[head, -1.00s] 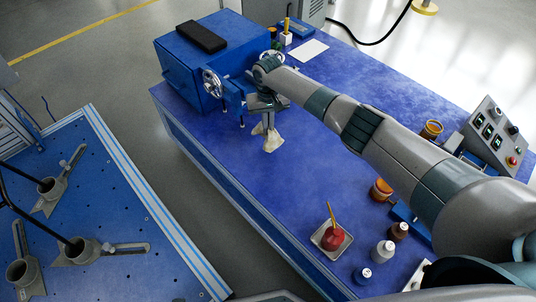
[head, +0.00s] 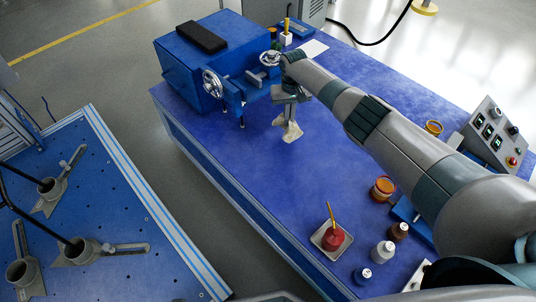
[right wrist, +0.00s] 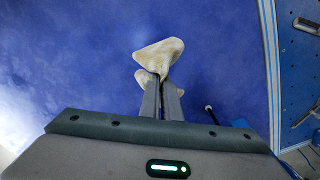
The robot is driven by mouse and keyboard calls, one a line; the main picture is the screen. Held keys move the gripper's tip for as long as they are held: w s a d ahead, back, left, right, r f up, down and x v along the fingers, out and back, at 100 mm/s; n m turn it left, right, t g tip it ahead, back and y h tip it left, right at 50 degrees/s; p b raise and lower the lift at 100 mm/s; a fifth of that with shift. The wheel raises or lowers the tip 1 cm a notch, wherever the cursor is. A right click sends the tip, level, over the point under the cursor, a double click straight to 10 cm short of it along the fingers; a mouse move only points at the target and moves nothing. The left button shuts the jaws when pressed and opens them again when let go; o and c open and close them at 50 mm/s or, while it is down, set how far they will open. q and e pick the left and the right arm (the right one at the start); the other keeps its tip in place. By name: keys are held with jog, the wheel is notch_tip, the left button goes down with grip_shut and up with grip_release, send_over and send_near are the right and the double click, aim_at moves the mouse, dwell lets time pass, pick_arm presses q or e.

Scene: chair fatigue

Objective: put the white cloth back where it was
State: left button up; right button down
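The white cloth (head: 292,132) hangs crumpled below my right gripper (head: 288,119), over the blue workbench (head: 235,150). In the right wrist view the cloth (right wrist: 158,57) bunches at the tips of the two fingers (right wrist: 162,85), which are close together on it. I cannot tell whether its lower end touches the bench top. My left gripper is not in any view.
A blue vise (head: 238,95) with handwheels stands left of the gripper, by a blue box (head: 188,70) with a black item (head: 201,37) on top. A small tray (head: 331,240) with a red object, several jars and a control panel (head: 490,137) stand to the right. The bench middle is clear.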

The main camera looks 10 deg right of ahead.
jog(key=a+f, duration=0.1)
jog(key=f, duration=0.1)
jog(key=s+a+f, duration=0.1)
jog(key=f, duration=0.1)
jog(key=a+f, duration=0.1)
jog(key=f, duration=0.1)
jog(key=shift+s+a+f, duration=0.1)
jog(key=shift+s+a, duration=0.1)
jog(key=shift+a, duration=0.05)
jog(key=s+a+f, duration=0.1)
jog(key=a, duration=0.1)
jog(key=s+a+f, duration=0.1)
jog(key=a, duration=0.2)
jog(key=s+a+f, duration=0.1)
jog(key=a, duration=0.2)
jog(key=shift+s+a+f, duration=0.2)
jog(key=shift+a+f, duration=0.05)
jog(key=shift+a, duration=0.15)
jog(key=shift+s+a+f, duration=0.15)
jog(key=shift+a+f, duration=0.05)
jog(key=shift+a, duration=0.2)
jog(key=c, duration=1.6)
grip_release()
jog(key=shift+o, duration=0.2)
jog(key=shift+r, duration=0.1)
